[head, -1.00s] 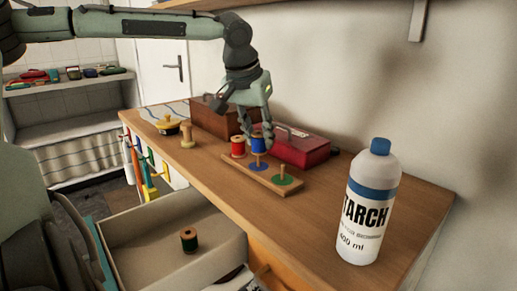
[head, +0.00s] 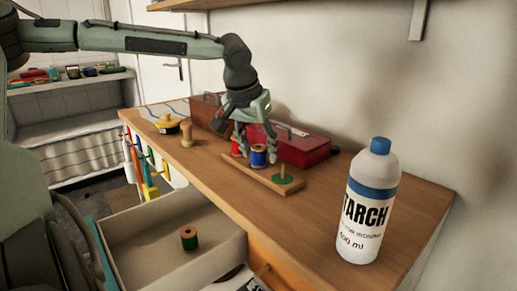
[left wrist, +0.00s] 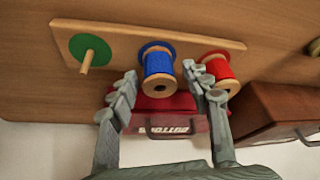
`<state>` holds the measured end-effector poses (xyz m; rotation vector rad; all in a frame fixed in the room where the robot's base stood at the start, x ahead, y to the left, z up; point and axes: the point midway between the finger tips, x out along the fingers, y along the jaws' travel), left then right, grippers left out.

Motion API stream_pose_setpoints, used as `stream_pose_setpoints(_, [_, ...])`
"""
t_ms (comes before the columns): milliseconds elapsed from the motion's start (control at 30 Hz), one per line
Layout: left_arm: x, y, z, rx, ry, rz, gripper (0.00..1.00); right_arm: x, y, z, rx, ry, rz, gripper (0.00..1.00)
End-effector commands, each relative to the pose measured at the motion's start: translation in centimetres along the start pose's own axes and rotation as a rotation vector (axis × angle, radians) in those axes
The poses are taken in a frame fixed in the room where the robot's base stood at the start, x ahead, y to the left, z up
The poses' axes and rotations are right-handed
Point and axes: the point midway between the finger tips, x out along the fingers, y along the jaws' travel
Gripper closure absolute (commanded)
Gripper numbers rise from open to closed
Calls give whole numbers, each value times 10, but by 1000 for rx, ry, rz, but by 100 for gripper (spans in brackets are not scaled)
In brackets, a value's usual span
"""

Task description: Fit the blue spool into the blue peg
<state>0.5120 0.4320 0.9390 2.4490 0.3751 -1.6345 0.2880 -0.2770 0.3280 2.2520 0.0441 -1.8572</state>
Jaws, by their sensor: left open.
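The blue spool (head: 259,157) stands upright at the middle position of the wooden peg board (head: 262,181), where the blue peg is. In the left wrist view the blue spool (left wrist: 158,68) sits over the blue disc, whose rim shows behind it. The peg itself is hidden by the spool. My left gripper (head: 257,153) is open, with its fingers apart on either side of the blue spool. In the left wrist view the fingers (left wrist: 160,78) show gaps to the spool. My right gripper is not in view.
A red spool (left wrist: 219,67) stands beside the blue one. The green peg (head: 282,174) is bare. A green spool (head: 189,238) is in the open drawer (head: 135,262). A red box (head: 305,152) stands close behind the board; a starch bottle (head: 367,205) is at the right.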

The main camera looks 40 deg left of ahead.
Motion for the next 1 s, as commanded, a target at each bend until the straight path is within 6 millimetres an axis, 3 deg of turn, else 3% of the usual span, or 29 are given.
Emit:
stream_pose_setpoints(167, [-11,0,-2,0,5,1,51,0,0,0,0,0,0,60])
stream_pose_setpoints(500, [-81,0,-2,0,6,1,51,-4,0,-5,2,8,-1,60])
stream_pose_setpoints(700, [-111,0,-2,0,3,-1,51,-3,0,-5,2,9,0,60])
stream_pose_setpoints(1000, [-123,0,-1,1,0,0,51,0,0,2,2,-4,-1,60])
